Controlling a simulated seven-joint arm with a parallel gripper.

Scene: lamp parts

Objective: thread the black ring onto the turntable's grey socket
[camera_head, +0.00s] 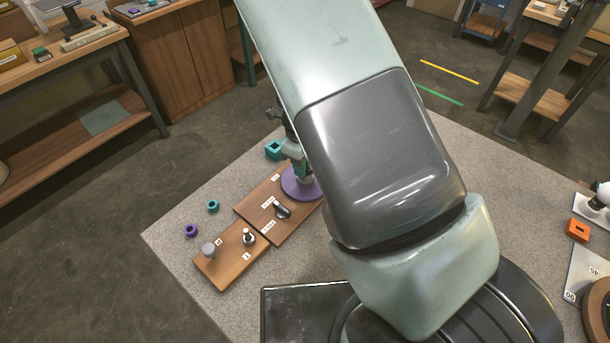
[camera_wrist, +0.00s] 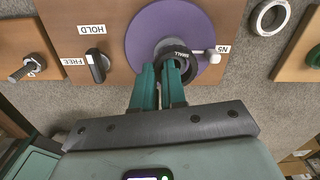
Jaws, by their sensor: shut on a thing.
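The purple turntable (camera_wrist: 143,38) lies on a wooden board (camera_wrist: 72,15), and it also shows in the head view (camera_head: 292,188). A grey socket (camera_wrist: 166,43) stands at its middle. My gripper (camera_wrist: 172,66) is shut on the black ring (camera_wrist: 181,51), which bears white lettering. In the wrist view the ring overlaps the socket, slightly to its right. I cannot tell whether it is around the socket or above it. In the head view my gripper (camera_head: 300,170) is over the turntable, and the ring cannot be made out there.
A black lever (camera_wrist: 97,66) lies between HOLD and FREE labels. A small white-tipped peg (camera_wrist: 213,51) is at the turntable's right edge. A white ring (camera_wrist: 270,17) lies on the grey table. A teal ring (camera_head: 212,206) and a purple ring (camera_head: 190,230) lie left of the boards.

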